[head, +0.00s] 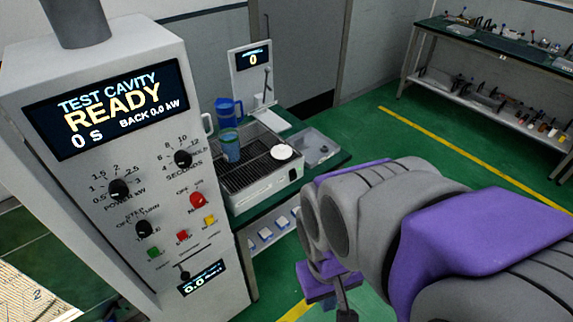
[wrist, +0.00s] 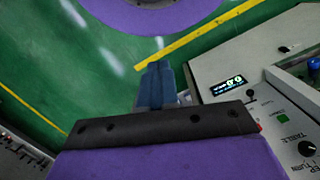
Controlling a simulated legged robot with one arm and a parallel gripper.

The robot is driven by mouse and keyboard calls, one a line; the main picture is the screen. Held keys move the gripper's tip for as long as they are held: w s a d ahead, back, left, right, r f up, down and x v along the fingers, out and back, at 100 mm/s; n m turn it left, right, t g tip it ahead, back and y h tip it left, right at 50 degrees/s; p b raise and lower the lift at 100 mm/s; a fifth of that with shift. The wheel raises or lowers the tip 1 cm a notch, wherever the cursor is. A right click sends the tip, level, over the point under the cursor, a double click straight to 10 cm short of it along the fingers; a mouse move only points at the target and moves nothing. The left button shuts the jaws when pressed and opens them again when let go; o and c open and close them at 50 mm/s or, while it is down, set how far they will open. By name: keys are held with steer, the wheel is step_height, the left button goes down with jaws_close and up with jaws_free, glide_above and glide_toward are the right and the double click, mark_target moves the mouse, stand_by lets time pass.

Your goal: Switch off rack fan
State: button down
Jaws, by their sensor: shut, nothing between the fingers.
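The grey control cabinet (head: 120,175) stands at the left in the head view, its top screen (head: 110,108) reading TEST CAVITY READY. Its panel has black knobs, a red switch (head: 198,200) marked ON and OFF, red, yellow and green buttons, a slider lever (head: 184,273) and a small display (head: 202,279). In the wrist view the small display (wrist: 223,88) and lever (wrist: 250,95) lie right of my gripper (wrist: 157,68). My gripper is shut, empty, and apart from the panel. No control is legibly labelled as the rack fan.
A bench behind the cabinet holds a wire rack tray (head: 262,165), blue cups (head: 229,108) and a small display stand (head: 251,72). A long workbench (head: 497,48) with tools stands at the far right. Green floor (head: 400,130) with yellow lines is clear between them.

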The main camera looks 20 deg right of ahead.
steer(key=w+d+f+n+t+h+b, duration=0.1)
steer(key=w+d+f+t, duration=0.25)
steer(key=w+d, duration=0.5)
steer(key=w+d+f+t+h, duration=0.15)
steer(key=w+d+f, duration=0.35)
steer(key=w, duration=0.7)
steer(key=w+d+f+n+t+h+b, duration=0.1)
steer(key=w+d+f+t, duration=0.2)
steer(key=w+d, duration=0.6)
steer(key=w+d+f+n+t+y, duration=0.1)
steer(key=w+f+t+y, duration=0.15)
steer(key=w+f, duration=0.5)
steer(key=a+f+n+t+y+b, duration=0.1)
steer(key=a+f+t+y, duration=0.2)
steer(key=f+t+y, duration=0.2)
steer(key=shift+w+a+f+y+b, duration=0.35)
steer(key=shift+f+y, duration=0.45)
steer(key=shift+f, duration=0.3)
steer(key=shift+t, duration=0.25)
steer(key=b, duration=0.3)
glide_toward(293, 175)
steer(key=w+a+f, duration=0.1)
steer(key=w+f, duration=0.4)
steer(key=shift+w+a+r, duration=0.25)
steer(key=shift+w+a, duration=0.15)
steer(key=shift+w, duration=0.05)
